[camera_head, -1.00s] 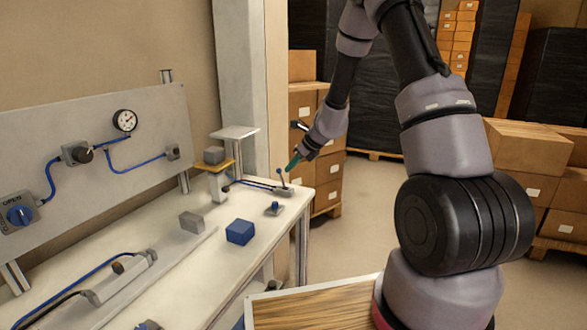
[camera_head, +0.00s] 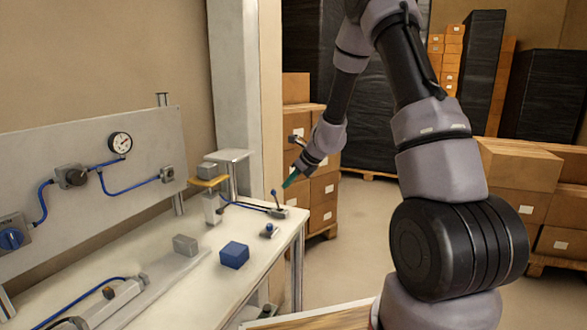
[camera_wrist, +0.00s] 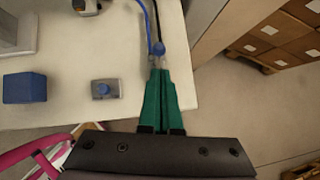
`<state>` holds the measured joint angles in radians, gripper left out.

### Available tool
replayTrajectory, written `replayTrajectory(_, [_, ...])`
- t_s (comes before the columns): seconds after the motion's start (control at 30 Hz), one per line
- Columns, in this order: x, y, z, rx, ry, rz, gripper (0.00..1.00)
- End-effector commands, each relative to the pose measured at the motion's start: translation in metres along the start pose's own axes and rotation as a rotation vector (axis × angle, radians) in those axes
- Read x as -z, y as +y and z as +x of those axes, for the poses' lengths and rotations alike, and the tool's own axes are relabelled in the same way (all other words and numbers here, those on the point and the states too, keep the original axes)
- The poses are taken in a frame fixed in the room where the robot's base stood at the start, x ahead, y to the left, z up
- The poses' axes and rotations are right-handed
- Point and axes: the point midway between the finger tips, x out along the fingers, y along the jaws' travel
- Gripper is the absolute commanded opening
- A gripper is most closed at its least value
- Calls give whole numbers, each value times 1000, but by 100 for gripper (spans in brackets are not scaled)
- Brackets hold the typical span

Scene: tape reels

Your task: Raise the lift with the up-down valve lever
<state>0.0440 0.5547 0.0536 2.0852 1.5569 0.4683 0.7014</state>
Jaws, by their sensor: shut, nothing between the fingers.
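The up-down valve lever (camera_head: 275,198) is a thin stalk with a blue knob on a grey base at the right end of the white table, leaning slightly left. Its blue knob also shows in the wrist view (camera_wrist: 158,48), just beyond my fingertips. My gripper (camera_head: 288,182), with green fingers, is shut and empty, close to the right of the knob. In the wrist view my gripper (camera_wrist: 160,75) has its fingers together; whether they touch the lever is unclear. The lift's yellow platform (camera_head: 208,182) carries a grey block (camera_head: 207,170), slightly below a fixed white shelf (camera_head: 231,155).
A second small blue-knobbed valve (camera_head: 269,231) stands near the lever, with a blue block (camera_head: 234,255) and a grey block (camera_head: 186,245) to its left. A panel with a gauge (camera_head: 120,143) stands behind. Cardboard boxes (camera_head: 324,187) stand beyond the table.

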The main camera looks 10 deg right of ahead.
Motion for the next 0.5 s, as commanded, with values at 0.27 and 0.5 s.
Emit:
replayTrajectory(0.27, [-13,0,-56,1,-5,-7,0])
replayTrajectory(0.5, [-30,3,-96,1,-2,-5,0])
